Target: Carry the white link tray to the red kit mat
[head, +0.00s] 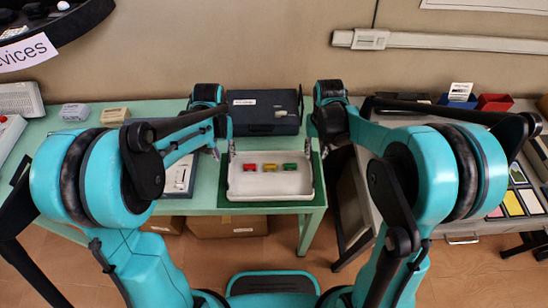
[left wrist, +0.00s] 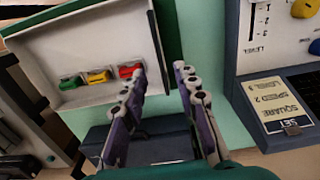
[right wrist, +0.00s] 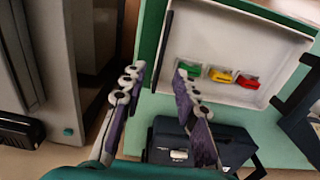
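The white link tray (head: 270,191) sits near the front edge of the pale green table on a dark green mat (left wrist: 172,30). It holds a red, a yellow and a green piece in a row. My left gripper (head: 224,152) is at the tray's left wall; in the left wrist view its fingers (left wrist: 160,73) are apart, on either side of the wall. My right gripper (head: 316,150) is at the right wall; in the right wrist view its fingers (right wrist: 159,71) are also apart across the wall. I cannot make out a red kit mat.
A dark blue case (head: 263,112) stands right behind the tray. A white device (head: 180,178) lies left of it. A second table on the right, across a gap, carries a red bin (head: 495,102), a blue bin (head: 458,101) and a board of coloured cards (head: 517,203).

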